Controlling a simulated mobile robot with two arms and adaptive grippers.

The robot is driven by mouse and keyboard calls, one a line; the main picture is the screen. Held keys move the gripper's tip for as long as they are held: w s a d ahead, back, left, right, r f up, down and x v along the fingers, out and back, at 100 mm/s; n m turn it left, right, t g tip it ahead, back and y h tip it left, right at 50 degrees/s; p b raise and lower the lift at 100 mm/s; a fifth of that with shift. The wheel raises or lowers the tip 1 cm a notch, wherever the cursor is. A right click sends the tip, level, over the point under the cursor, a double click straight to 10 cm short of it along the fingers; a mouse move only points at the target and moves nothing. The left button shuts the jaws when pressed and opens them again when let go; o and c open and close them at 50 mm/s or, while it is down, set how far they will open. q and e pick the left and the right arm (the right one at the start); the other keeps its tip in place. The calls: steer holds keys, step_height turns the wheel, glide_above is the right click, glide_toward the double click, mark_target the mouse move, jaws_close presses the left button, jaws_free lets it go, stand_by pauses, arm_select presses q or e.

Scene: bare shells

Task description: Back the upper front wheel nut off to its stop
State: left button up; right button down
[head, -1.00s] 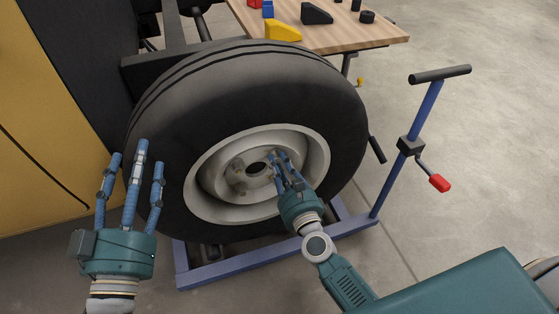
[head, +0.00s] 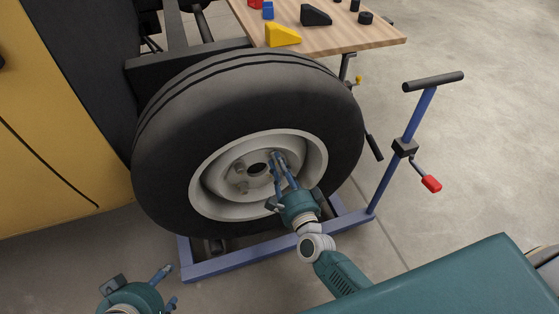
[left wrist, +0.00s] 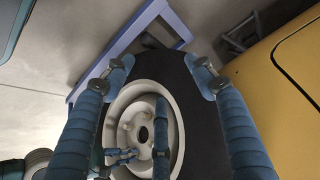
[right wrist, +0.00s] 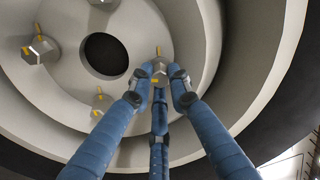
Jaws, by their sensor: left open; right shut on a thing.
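The wheel (head: 325,95) is a black tyre with a pale rim and a dark centre hole. My right gripper (head: 277,160) has its fingers closed around the wheel nut at the upper right of the hub. In the right wrist view this grey nut (right wrist: 160,72) sits between the fingertips, with a yellow mark above it. Two other nuts, one (right wrist: 40,50) left of the centre hole and one (right wrist: 101,103) below it, also have yellow marks. My left gripper (head: 167,287) is open and empty at the lower left, partly cut off; its spread fingers show in the left wrist view (left wrist: 160,85).
A blue stand (head: 225,263) lies under the wheel, with an upright handle (head: 434,82) and red-knobbed crank (head: 431,184) to the right. A wooden table (head: 350,38) with blocks is behind. A yellow body panel (head: 60,130) is at left. Open floor lies right.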

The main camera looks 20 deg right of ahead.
steer(key=shift+a+r+n+p, duration=0.15)
steer(key=shift+n+p, duration=0.1)
steer(key=shift+n, duration=0.25)
steer(key=shift+a+r+n+p, duration=0.1)
steer(key=shift+a+n+p, duration=0.1)
steer(key=shift+n, duration=0.3)
steer(key=n+p, duration=0.1)
steer(key=n, duration=0.2)
steer(key=shift+f+n+p, duration=0.15)
steer(key=shift+n+p, duration=0.25)
arm_select(q)
steer(key=s+a+f+g, duration=0.1)
steer(key=s+f+g, duration=0.1)
steer(key=s, duration=0.3)
steer(key=shift+s+a+f+g+y+p, duration=0.2)
steer(key=shift+a+f+g+y+p, duration=0.1)
steer(key=shift+g, duration=0.2)
arm_select(e)
steer(key=shift+f+n, duration=0.2)
steer(key=shift+n, duration=0.8)
steer(key=shift+s, duration=0.1)
steer(key=c, duration=1.6)
jaws_free()
arm_select(q)
steer(key=shift+a, duration=0.1)
